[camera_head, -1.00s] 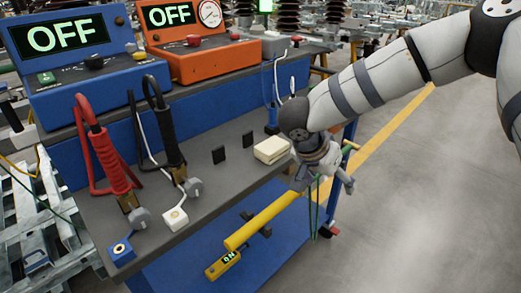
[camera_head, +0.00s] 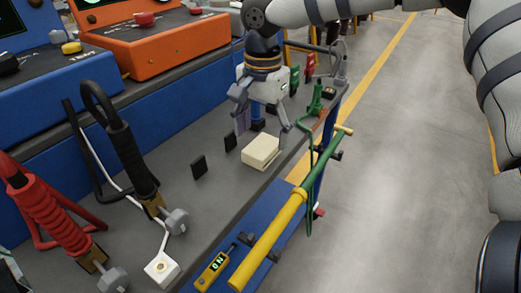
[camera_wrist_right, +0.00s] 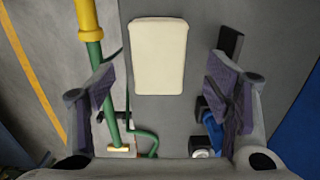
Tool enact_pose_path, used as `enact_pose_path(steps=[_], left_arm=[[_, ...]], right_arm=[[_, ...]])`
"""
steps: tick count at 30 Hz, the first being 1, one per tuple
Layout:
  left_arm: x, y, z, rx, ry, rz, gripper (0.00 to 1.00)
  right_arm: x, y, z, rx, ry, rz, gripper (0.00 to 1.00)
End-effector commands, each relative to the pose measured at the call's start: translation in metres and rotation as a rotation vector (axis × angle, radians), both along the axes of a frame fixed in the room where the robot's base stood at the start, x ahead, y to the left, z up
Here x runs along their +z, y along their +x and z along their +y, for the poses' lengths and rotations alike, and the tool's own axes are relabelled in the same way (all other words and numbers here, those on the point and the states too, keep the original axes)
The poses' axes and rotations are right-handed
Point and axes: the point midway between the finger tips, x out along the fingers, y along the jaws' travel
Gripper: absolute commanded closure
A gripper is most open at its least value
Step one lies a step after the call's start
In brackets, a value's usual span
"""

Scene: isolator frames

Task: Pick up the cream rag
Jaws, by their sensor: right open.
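The cream rag (camera_head: 261,152) is a folded block lying on the grey bench top (camera_head: 205,215), near its front edge. My right gripper (camera_head: 262,124) is open, pointing down above and just behind the rag, with its fingers spread and nothing between them. In the right wrist view the rag (camera_wrist_right: 158,56) lies ahead of the open fingers (camera_wrist_right: 170,100), roughly centred between them. I cannot tell the exact gap in height. My left gripper is not in view.
A yellow and green pole (camera_head: 270,240) runs along the bench's front edge beside the rag. Small black plates (camera_head: 199,167) stand left of the rag. Orange (camera_head: 155,40) and blue test units stand behind.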

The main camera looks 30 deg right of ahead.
Motion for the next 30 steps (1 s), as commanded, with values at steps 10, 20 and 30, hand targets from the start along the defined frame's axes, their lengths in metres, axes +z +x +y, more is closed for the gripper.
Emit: enact_pose_path(steps=[10,20,30], left_arm=[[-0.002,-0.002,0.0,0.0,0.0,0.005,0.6],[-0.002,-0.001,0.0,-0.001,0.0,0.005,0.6],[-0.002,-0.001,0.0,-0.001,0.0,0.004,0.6]], right_arm=[[-0.041,-0.002,0.001,0.001,-0.002,0.0,0.28],[-0.04,-0.002,0.001,0.001,-0.002,0.0,0.76],[-0.038,-0.002,0.001,0.001,-0.002,-0.001,0.8]])
